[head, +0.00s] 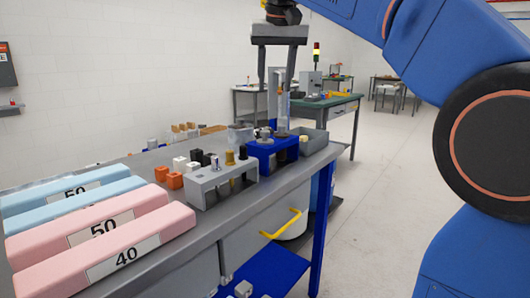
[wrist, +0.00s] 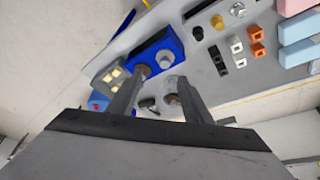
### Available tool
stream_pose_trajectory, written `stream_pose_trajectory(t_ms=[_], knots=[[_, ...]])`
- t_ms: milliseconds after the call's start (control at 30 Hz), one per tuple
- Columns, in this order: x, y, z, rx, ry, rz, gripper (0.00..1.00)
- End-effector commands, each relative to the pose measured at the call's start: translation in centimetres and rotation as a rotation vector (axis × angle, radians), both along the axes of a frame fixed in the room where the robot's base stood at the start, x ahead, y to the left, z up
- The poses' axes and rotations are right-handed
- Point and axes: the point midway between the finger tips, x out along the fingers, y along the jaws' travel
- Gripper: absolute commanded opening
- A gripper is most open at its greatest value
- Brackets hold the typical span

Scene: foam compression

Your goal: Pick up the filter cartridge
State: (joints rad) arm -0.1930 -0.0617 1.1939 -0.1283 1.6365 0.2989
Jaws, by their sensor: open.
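A blue holder block (head: 272,150) stands near the right end of the grey bench. A tall, clear upright cylinder (head: 282,102) shows above it, with a small grey metal part (head: 263,133) to its left. I cannot tell for certain which part is the filter cartridge. My gripper (head: 277,95) points down above the holder, its two fingers apart with nothing seen held between them. In the wrist view my gripper (wrist: 161,80) is open over the blue holder (wrist: 158,52), and its fingers hide part of it.
A grey holder (head: 222,180) with several small parts stands to the left, beside orange (head: 169,180) blocks. Pink (head: 95,250) and blue (head: 70,195) foam bars lie at the front left. A grey bin (head: 313,141) is right of the blue holder. Another bench (head: 340,101) stands behind.

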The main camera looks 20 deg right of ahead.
Motion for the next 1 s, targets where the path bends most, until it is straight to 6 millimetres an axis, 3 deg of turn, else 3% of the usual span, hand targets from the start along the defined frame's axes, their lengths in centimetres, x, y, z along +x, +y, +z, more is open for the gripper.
stream_pose_trajectory(t_ms=[167,300,800,1000], knots=[[1.5,0.8,1.7,0.003,-0.001,-0.014,0.45],[1.9,0.9,1.4,0.003,0.001,-0.018,0.45],[5.1,0.4,-6.5,0.002,0.002,-0.018,0.45],[6.0,0.3,-8.8,0.003,0.001,-0.017,0.45]])
